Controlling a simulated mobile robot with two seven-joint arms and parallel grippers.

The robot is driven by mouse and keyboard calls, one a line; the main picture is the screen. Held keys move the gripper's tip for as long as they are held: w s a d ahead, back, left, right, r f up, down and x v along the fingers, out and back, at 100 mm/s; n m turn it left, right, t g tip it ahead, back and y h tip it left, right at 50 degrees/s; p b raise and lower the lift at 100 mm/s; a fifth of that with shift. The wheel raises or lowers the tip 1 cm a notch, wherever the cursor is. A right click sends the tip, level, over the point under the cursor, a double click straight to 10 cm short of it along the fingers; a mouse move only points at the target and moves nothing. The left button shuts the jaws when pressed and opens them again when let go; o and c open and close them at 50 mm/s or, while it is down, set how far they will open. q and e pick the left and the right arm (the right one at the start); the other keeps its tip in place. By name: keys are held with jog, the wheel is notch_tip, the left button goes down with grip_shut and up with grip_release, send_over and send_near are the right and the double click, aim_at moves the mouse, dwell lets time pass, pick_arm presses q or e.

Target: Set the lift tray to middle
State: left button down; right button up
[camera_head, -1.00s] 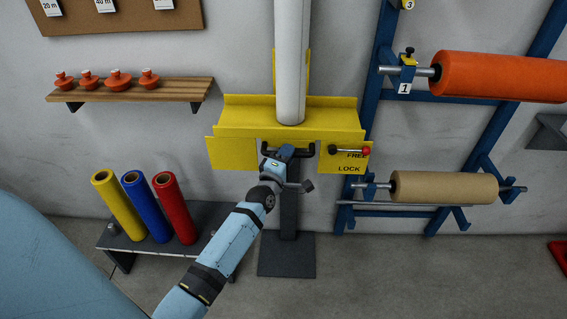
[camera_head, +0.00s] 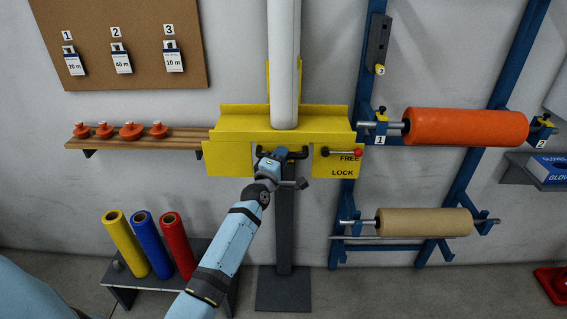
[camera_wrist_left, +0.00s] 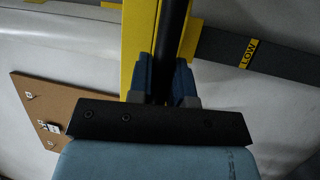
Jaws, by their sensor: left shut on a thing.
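The yellow lift tray (camera_head: 235,122) stands against the wall on a dark post (camera_head: 284,230), with a tall white roll (camera_head: 284,60) upright on it. A black handle bar (camera_head: 297,155) is on its front. My left gripper (camera_head: 276,154) is shut on this handle; in the left wrist view the fingers (camera_wrist_left: 162,82) close around the dark bar (camera_wrist_left: 172,45). A lever with a red knob (camera_head: 357,153) points right beside the word FREE, above LOCK. A LOW label (camera_wrist_left: 250,53) shows on the dark post in the wrist view. My right gripper is not in view.
A wooden shelf (camera_head: 185,143) with orange pieces is left of the tray. Yellow, blue and red rolls (camera_head: 146,245) stand on a low stand below it. A blue rack (camera_head: 366,90) with orange (camera_head: 465,127) and brown rolls (camera_head: 425,222) is on the right.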

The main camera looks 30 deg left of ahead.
pick_arm(q)
notch_tip(320, 180, up, 2)
jog(key=shift+a+r, duration=0.1)
dwell(0.4)
jog(key=c, duration=1.1)
grip_release()
jog(key=shift+o, duration=0.2)
jog(key=shift+f, duration=0.25)
jog(key=shift+f, duration=0.1)
